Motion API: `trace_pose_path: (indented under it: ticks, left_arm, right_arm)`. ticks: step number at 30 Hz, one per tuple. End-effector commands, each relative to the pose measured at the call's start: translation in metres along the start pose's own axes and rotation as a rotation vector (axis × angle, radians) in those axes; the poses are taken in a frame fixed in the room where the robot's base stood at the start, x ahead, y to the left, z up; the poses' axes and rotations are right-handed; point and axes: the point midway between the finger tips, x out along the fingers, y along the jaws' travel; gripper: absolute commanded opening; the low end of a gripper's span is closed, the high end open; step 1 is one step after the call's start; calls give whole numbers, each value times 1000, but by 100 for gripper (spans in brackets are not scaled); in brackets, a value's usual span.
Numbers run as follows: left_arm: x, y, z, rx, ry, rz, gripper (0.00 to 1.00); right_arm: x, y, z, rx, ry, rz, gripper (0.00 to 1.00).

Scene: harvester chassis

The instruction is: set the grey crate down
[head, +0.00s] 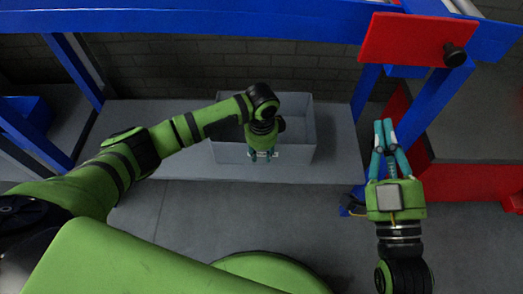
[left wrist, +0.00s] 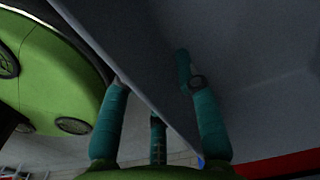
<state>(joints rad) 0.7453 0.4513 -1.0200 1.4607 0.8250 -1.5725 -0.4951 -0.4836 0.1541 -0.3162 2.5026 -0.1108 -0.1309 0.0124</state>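The grey crate (head: 298,152) is an open-topped box at the centre of the head view, over the grey platform. It looks level; whether its base touches the platform is hard to tell. My left gripper (head: 262,156) is at the crate's front wall, pointing down. In the left wrist view the gripper (left wrist: 158,110) straddles the wall of the crate (left wrist: 250,60): one finger is inside, the others are outside with their tips hidden. It appears shut on the wall. My right gripper (head: 384,125) is empty, away to the right, its fingertips close together.
The grey platform (head: 150,170) has bare room on both sides of the crate. Blue frame beams (head: 200,20) run above and at both sides. A red plate with a black knob (head: 410,40) and a red-sided bin (head: 470,180) are at the right.

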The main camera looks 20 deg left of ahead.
Motion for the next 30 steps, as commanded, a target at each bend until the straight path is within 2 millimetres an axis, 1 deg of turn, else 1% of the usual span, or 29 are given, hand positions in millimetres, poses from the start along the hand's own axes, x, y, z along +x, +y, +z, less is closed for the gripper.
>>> trace_pose_path:
  ticks: [6, 9, 11, 16, 20, 24, 26, 30]
  left_arm:
    - [0, 0, 0, 0, 0, 0, 32]
    - [-4, 0, 0, 1, 1, -1, 32]
    - [-7, 0, 0, 0, 2, -1, 32]
    - [-22, -1, 0, 0, 2, -1, 32]
    - [-36, -1, 0, 0, 2, -2, 32]
    - [-50, -1, 0, 0, 2, -2, 32]
    - [-56, -1, 0, -1, 1, -1, 32]
    - [-72, -1, 0, 0, 2, -1, 32]
  right_arm:
    - [0, 0, 0, 0, 0, 0, 0]
    - [0, 0, -2, 0, 10, 0, 0]
    - [0, 1, 2, 1, -17, 2, 0]
    - [-4, 9, 34, 3, -188, 21, 0]
    - [-13, 16, 64, 8, -352, 37, 0]
    - [-30, 22, 94, 16, -529, 53, 0]
    - [-39, 25, 106, 19, -604, 60, 0]
    - [-64, 30, 131, 30, -776, 74, 0]
